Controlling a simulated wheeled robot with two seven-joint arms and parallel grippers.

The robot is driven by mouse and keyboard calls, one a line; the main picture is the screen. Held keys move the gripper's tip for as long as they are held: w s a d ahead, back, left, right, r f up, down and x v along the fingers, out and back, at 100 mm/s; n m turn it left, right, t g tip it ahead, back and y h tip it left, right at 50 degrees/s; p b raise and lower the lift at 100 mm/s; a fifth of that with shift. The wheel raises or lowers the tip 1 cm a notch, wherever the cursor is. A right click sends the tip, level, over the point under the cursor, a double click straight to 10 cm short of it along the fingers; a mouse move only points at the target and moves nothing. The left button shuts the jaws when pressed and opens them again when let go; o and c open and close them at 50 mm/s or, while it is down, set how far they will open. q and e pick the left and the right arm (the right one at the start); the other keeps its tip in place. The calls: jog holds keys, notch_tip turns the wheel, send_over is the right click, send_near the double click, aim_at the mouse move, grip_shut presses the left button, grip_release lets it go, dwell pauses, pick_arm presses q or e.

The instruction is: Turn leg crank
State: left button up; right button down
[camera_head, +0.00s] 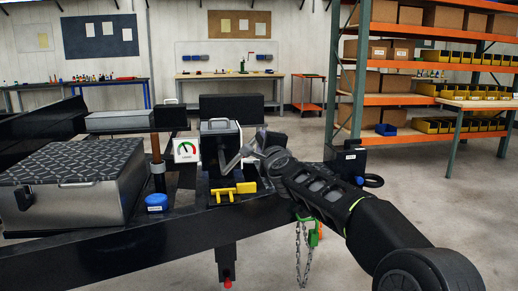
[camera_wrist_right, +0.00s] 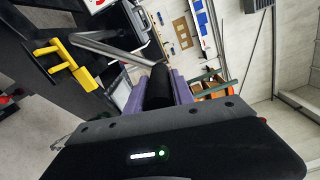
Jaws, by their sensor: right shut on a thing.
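The leg crank (camera_head: 231,163) is a bent grey metal arm at the front of the black trailer frame. In the right wrist view its rod (camera_wrist_right: 108,50) runs from the upper left to a black handle grip (camera_wrist_right: 158,88). My right gripper (camera_head: 268,150) reaches in from the lower right and is shut on that grip, with its purple fingers (camera_wrist_right: 166,92) on either side. The black trailer leg (camera_head: 226,258) hangs below the beam with a red piece at its bottom. In the head view my gripper partly hides the crank's handle end. My left gripper is not in view.
A yellow latch piece (camera_head: 233,190) sits on the beam just below the crank. A gauge (camera_head: 186,149), a blue cap (camera_head: 157,202) and a metal box (camera_head: 85,200) stand to the left. A chain (camera_head: 300,252) hangs right of the leg. Shelving stands behind; the floor at right is clear.

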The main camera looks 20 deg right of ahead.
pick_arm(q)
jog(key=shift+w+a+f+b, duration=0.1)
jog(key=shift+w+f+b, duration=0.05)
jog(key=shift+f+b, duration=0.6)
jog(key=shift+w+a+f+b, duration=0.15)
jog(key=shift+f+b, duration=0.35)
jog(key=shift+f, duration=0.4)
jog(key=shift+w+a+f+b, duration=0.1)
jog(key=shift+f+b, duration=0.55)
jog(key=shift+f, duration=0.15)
pick_arm(e)
jog(key=shift+s+d+f+m, duration=0.2)
jog(key=shift+d+f+m, duration=0.55)
jog(key=shift+f, duration=0.15)
jog(key=shift+s+d+f+m, duration=0.15)
jog(key=shift+d+f+m, duration=0.55)
jog(key=shift+f, duration=0.2)
jog(key=c, duration=1.1)
grip_release()
jog(key=shift+a, duration=0.1)
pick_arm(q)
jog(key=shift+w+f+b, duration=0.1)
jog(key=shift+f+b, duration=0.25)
pick_arm(e)
jog(key=v, duration=0.7)
jog(key=shift+s, duration=0.35)
